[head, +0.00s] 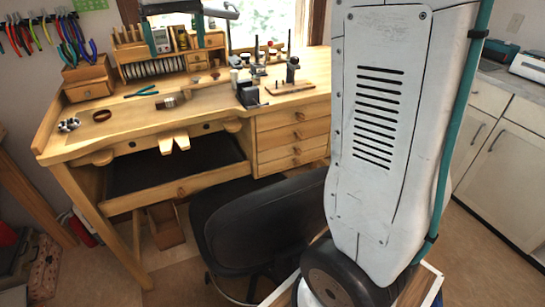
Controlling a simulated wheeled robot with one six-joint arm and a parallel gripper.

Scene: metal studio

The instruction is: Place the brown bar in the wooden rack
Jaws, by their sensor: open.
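My gripper (175,47) is at the top left of the head view, in front of the wooden rack on the workbench. Its two teal and grey fingers point down and stand well apart, so it is open. The wooden rack (122,58) stands at the back of the bench, with slots along its front and several small wooden pieces standing in its top left. Small dark items show between my fingers, and I cannot tell whether they are held or stand behind. I cannot make out the brown bar with certainty.
The wooden workbench (215,101) has pliers (141,91), a small vise (249,94) and metal stands on it. A wooden box (88,83) stands left of the rack. A black chair (262,228) stands in front. My white arm covers much of the right side.

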